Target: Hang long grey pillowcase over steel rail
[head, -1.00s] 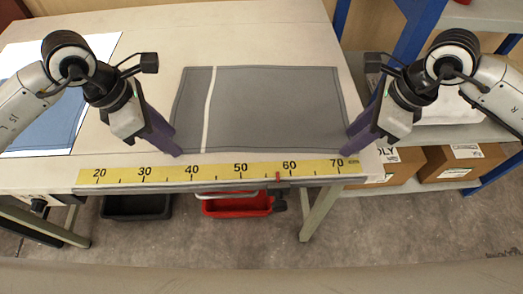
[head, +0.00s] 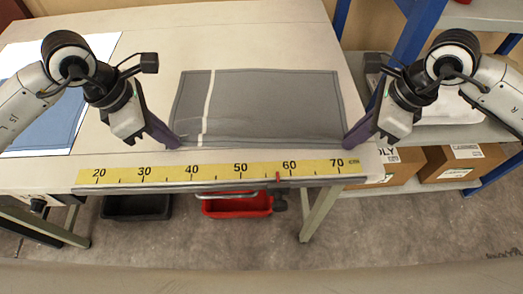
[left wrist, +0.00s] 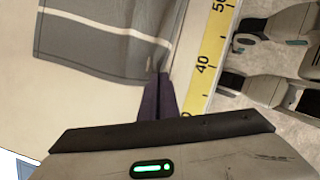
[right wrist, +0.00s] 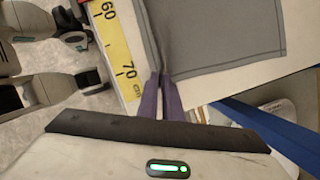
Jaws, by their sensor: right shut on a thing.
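The long grey pillowcase (head: 270,105) lies on the table, with a white stripe near its left end and a crease along its near side. My left gripper (head: 177,143) is shut on its near left corner; in the left wrist view its fingertips (left wrist: 160,80) meet at the cloth (left wrist: 110,35). My right gripper (head: 347,144) is shut on the near right corner, also seen in the right wrist view (right wrist: 161,80). A thin grey steel rail (head: 220,186) runs along the table's front edge, apart from the cloth.
A yellow ruler (head: 215,172) with a red marker near 60 lies between cloth and rail. A blue piece on white (head: 45,120) lies on the table at left. Black (head: 135,207) and red (head: 235,204) bins are below. A shelf with boxes (head: 462,165) stands at right.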

